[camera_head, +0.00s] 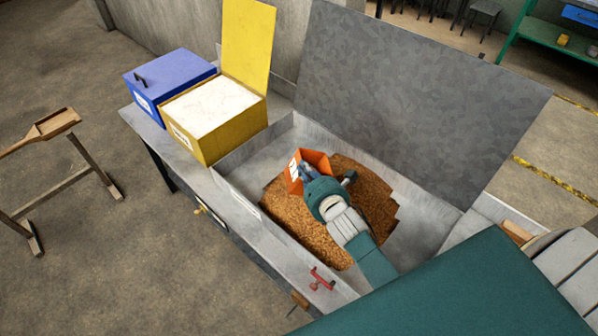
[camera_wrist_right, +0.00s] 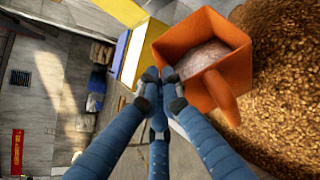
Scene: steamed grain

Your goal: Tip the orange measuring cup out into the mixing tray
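The orange measuring cup (camera_head: 314,158) is above the grain near the left side of the mixing tray in the head view. In the right wrist view its open mouth faces the camera, and pale material shows inside the cup (camera_wrist_right: 233,75). My right gripper (camera_head: 328,177) is at the cup; in the right wrist view its fingers (camera_wrist_right: 162,78) are closed together at the cup's edge. The mixing tray (camera_head: 262,152) is a grey metal trough with brown grain (camera_head: 300,222) spread inside. My left gripper is not in view.
A yellow box (camera_head: 196,140) with its lid up and white contents stands left of the tray, beside a closed blue box (camera_head: 165,75). A tall grey panel (camera_head: 410,100) rises along the tray's back. A red clamp-like part (camera_head: 321,278) is on the front edge.

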